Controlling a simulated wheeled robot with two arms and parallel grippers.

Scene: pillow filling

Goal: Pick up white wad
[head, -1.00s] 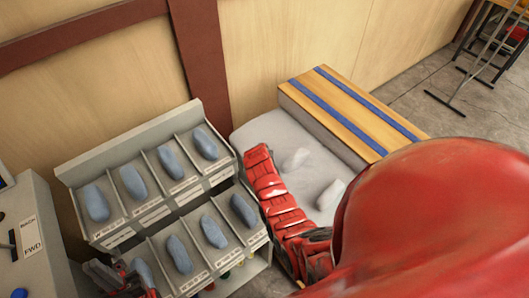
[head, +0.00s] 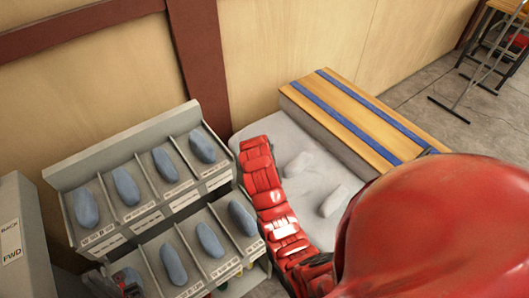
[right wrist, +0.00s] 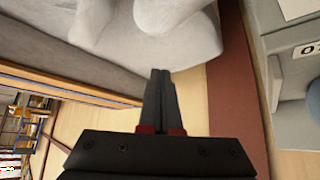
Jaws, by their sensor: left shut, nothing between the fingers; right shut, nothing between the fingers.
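Two white wads lie on the pale padded surface (head: 312,148) in the head view, one farther back (head: 298,164) and one nearer (head: 333,201). White lumps (right wrist: 170,14) also show at the top of the right wrist view, past the fingertips; I cannot tell which wad they are. My right gripper (right wrist: 162,72) is shut and empty, pointing toward the white material with a visible gap. In the head view its fingers cannot be made out.
A grey rack (head: 98,242) with several blue-grey wads in slots stands left of the padded surface. A wooden bench with blue stripes (head: 345,112) borders its right side. A wall with a brown post (head: 199,60) closes the back. A grey cabinet (head: 38,245) is at far left.

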